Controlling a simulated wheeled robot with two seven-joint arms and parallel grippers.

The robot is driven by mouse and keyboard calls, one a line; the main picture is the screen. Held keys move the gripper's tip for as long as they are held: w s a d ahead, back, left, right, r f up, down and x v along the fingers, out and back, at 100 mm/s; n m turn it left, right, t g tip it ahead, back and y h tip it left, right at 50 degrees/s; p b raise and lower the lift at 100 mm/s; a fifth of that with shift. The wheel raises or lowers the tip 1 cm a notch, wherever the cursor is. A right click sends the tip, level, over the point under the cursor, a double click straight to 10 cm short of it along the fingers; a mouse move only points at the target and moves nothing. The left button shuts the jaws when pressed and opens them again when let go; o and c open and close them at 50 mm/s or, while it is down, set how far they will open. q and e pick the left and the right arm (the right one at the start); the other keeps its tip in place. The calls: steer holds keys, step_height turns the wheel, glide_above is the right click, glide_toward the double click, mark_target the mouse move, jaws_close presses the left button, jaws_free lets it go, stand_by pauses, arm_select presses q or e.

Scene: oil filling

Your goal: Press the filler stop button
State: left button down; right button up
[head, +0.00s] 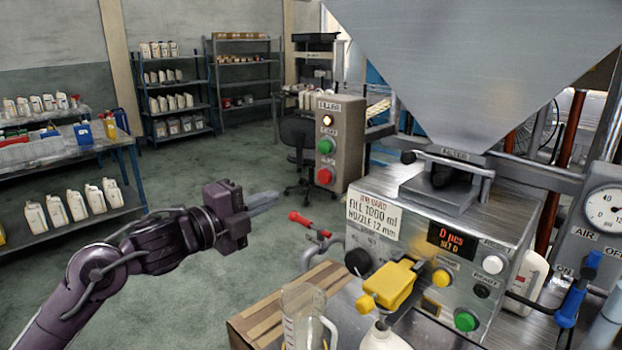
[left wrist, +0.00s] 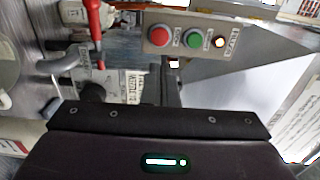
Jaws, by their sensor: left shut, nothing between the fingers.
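A grey control box labelled FILLER (head: 345,135) stands right of centre in the head view. Its face carries a lit lamp (head: 327,120) at the top, a green button (head: 325,147) in the middle and a red stop button (head: 324,176) at the bottom. In the left wrist view the red button (left wrist: 159,35) is at the top, with the green button (left wrist: 193,38) and lamp (left wrist: 220,41) to its right. My left gripper (head: 265,202) is shut and empty, left of and below the red button in the head view, apart from the box. My right gripper is not seen.
The filling machine (head: 465,240) with its large hopper (head: 470,70) stands at the right. A red-handled lever (head: 302,219) juts out between my left gripper and the machine. A clear jug (head: 302,315) stands in front. Open floor (head: 240,165) lies behind the gripper.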

arm_select(q)
steer(key=p, duration=0.4)
glide_toward(322, 178)
steer(key=x, duration=0.5)
steer(key=shift+w+d+r, duration=0.1)
steer(key=shift+d+r, duration=0.1)
steer(key=shift+r, duration=0.05)
steer(key=shift+w+d+f, duration=0.1)
steer(key=shift+w+d, duration=0.4)
steer(key=shift+f, duration=0.1)
